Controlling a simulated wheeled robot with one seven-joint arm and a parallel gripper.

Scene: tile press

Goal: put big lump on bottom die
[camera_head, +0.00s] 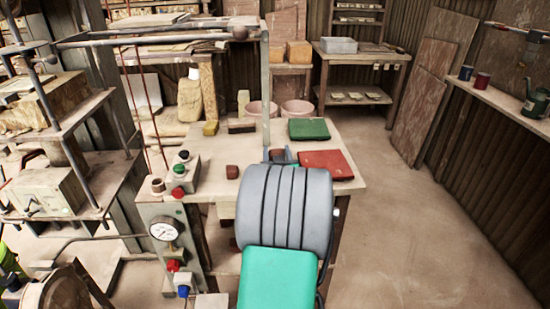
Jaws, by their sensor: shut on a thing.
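My arm reaches over the near edge of the bench and covers part of it. Its end is behind the large grey arm link, so my gripper's fingers and whatever is at them are hidden. A small reddish-brown lump (232,172) lies on the bench left of my arm. A dark brown block (241,125) lies farther back. I cannot make out a big lump for certain.
A pressure gauge (165,229) is on the bench front. A wall shelf (500,98) runs along the right. The floor at right is clear.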

